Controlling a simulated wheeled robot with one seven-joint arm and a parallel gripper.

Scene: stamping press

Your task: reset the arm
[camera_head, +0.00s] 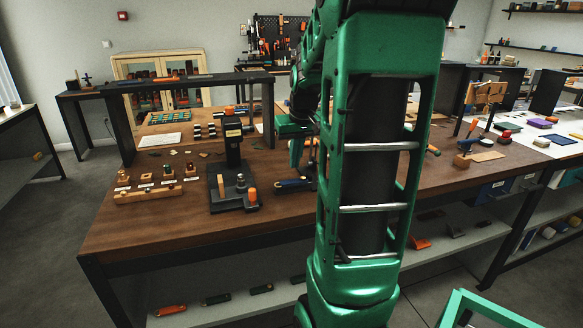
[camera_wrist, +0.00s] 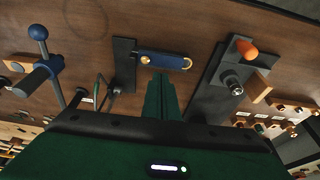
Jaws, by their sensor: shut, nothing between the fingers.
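My green arm stands tall in the head view and hides the middle of the workbench. My gripper (camera_head: 296,160) points down over the wooden bench (camera_head: 130,220), just right of the black stamping press (camera_head: 232,148). In the wrist view my gripper (camera_wrist: 161,80) shows its green fingers together with nothing between them. A blue strap-like piece with brass ends (camera_wrist: 163,61) lies just beyond the fingertips, against a dark plate (camera_wrist: 123,65). The press base with an orange knob (camera_wrist: 246,48) is to the right in the wrist view.
A wooden stamp rack (camera_head: 150,192) stands left of the press. A blue-knobbed lever tool (camera_wrist: 39,36) is at the left of the wrist view. A dark raised shelf (camera_head: 190,79) spans the bench's back. Bare bench lies at the front left.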

